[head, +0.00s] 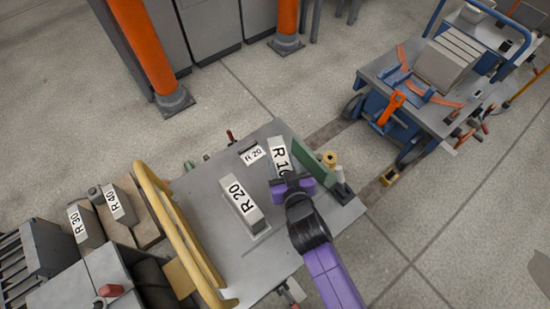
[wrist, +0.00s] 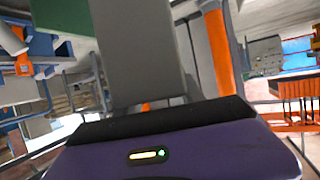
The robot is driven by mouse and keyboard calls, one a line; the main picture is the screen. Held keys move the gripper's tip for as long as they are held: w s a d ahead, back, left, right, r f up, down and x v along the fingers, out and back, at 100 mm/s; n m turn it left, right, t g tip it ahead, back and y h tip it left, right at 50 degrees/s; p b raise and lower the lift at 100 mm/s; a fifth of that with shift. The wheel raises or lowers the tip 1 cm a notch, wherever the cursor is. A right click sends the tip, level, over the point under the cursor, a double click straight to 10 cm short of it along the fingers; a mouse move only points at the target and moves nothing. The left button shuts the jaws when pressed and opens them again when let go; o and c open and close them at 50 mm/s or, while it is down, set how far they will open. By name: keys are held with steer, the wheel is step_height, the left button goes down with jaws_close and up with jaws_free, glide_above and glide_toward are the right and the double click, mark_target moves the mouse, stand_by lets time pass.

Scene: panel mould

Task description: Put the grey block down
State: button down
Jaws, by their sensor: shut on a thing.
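In the head view, a grey block marked R 10 (head: 278,153) stands out from the jaws of my purple and black gripper (head: 290,183). The gripper is shut on this block, over the right part of the grey table (head: 207,185). In the wrist view, the grey block (wrist: 137,50) rises from behind the dark gripper edge (wrist: 160,118). The fingertips are hidden, and I cannot tell whether the block touches the table. A second grey block marked R 20 (head: 241,203) sits on the table to the left of the gripper.
A white R 20 label (head: 252,154) lies on the table behind. A yellow rail (head: 180,230) bounds the left. Blocks R 30 (head: 85,225) and R 40 (head: 118,204) sit beyond it.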

steer(key=shift+w+a+f+b, duration=0.4)
steer(key=shift+w+a+f, duration=0.2)
steer(key=shift+w, duration=0.15)
steer(key=shift+f+b, duration=2.8)
steer(key=shift+f, duration=0.4)
steer(key=shift+f+b, duration=0.6)
steer(key=c, duration=0.6)
jaws_free()
steer(key=shift+c, duration=0.2)
steer(key=shift+s+f, duration=0.15)
steer(key=shift+f, duration=0.05)
steer(key=p+v, duration=0.2)
steer(key=v, duration=0.5)
steer(key=shift+s+d+r, duration=0.15)
steer(key=shift+s+r, duration=0.15)
steer(key=shift+s, duration=0.15)
